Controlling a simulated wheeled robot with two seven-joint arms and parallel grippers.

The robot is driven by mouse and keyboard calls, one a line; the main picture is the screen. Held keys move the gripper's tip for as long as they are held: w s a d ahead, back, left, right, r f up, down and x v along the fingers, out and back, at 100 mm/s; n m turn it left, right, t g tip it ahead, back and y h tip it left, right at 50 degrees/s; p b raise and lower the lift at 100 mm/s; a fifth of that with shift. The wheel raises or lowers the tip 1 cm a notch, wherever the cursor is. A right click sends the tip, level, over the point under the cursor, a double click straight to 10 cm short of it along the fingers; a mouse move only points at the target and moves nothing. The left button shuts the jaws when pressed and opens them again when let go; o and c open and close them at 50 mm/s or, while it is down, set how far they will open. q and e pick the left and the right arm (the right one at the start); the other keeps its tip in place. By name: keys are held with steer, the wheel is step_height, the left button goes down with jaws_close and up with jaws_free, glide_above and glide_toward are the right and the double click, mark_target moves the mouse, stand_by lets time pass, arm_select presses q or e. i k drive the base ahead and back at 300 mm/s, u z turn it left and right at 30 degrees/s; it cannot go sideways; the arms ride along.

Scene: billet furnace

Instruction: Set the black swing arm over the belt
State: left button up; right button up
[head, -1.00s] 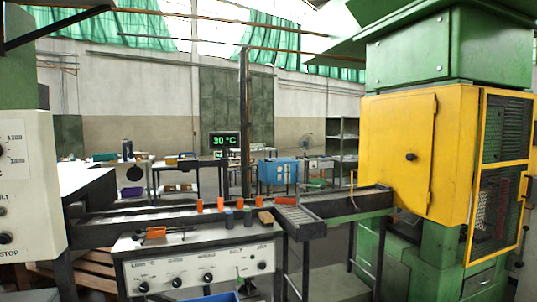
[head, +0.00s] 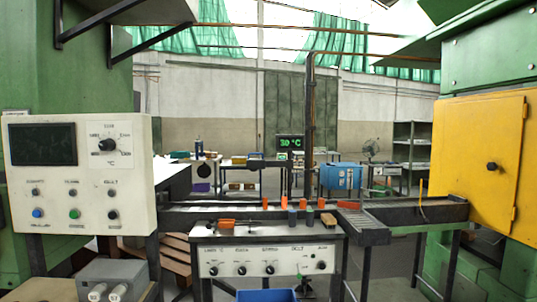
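The belt (head: 235,212) is a dark conveyor running across the middle of the head view, behind a white control desk. At its right end is a dark trough (head: 440,212) leading toward the yellow cabinet. Several orange pieces (head: 265,203) stand along the belt. Neither of my grippers is in view.
A white control box (head: 82,170) stands close at left, with a grey box (head: 113,279) below it. The white control desk (head: 268,262) with knobs stands in front of the belt. A yellow cabinet (head: 480,165) is at right. A blue bin (head: 265,295) is at the bottom.

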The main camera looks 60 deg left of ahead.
mark_target(253, 166)
steer(key=u, duration=0.15)
steer(key=i, duration=1.2)
steer(key=u, duration=0.95)
steer(key=i, duration=0.7)
steer(key=u, duration=0.85)
